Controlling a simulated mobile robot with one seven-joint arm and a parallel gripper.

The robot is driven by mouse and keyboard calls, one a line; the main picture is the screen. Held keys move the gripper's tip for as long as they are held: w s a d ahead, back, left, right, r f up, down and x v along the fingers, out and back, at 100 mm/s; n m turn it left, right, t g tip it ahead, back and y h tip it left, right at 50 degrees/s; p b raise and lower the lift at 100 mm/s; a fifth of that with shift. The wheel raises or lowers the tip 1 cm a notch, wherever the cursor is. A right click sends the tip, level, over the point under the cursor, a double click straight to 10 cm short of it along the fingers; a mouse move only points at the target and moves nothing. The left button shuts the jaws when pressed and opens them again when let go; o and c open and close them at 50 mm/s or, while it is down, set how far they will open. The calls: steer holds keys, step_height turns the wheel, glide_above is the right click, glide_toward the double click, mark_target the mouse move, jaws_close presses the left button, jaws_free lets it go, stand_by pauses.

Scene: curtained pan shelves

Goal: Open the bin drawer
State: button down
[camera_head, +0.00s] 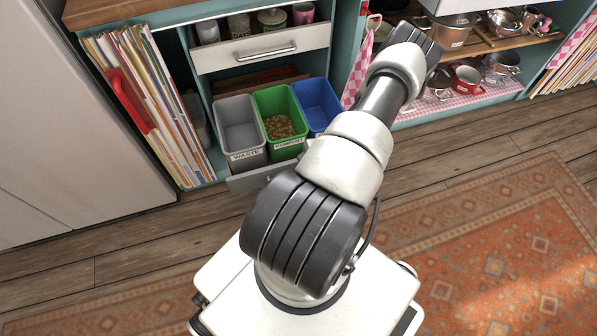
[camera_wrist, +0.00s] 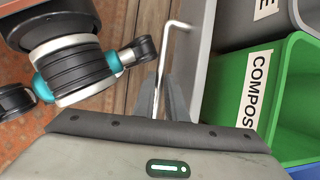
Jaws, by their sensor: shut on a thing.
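The bin drawer (camera_head: 248,181) is low in the teal cabinet, its light front partly hidden behind my arm in the head view. It holds a grey waste bin (camera_head: 238,122), a green compost bin (camera_head: 283,148) with brown scraps inside, and a blue bin (camera_head: 318,105). The bins show from above; I cannot tell exactly how far out the drawer stands. In the wrist view my gripper (camera_wrist: 167,92) is shut on the drawer's thin metal handle (camera_wrist: 177,25), beside the drawer front (camera_wrist: 199,62). The gripper and handle are hidden in the head view.
Above is a closed white drawer (camera_head: 262,50) with its own handle. Upright magazines (camera_head: 150,110) stand left of the bins. Pots on a shelf (camera_head: 450,110) are at the right. Wooden floor (camera_head: 130,240) and a patterned rug (camera_head: 500,250) lie in front.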

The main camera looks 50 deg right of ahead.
steer(key=shift+s+a, duration=0.2)
steer(key=shift+s, duration=0.1)
steer(key=c, duration=1.8)
jaws_free()
steer(key=p+v, duration=0.4)
steer(key=v, duration=1.3)
steer(key=shift+r, duration=0.2)
steer(key=shift+s+d, duration=0.1)
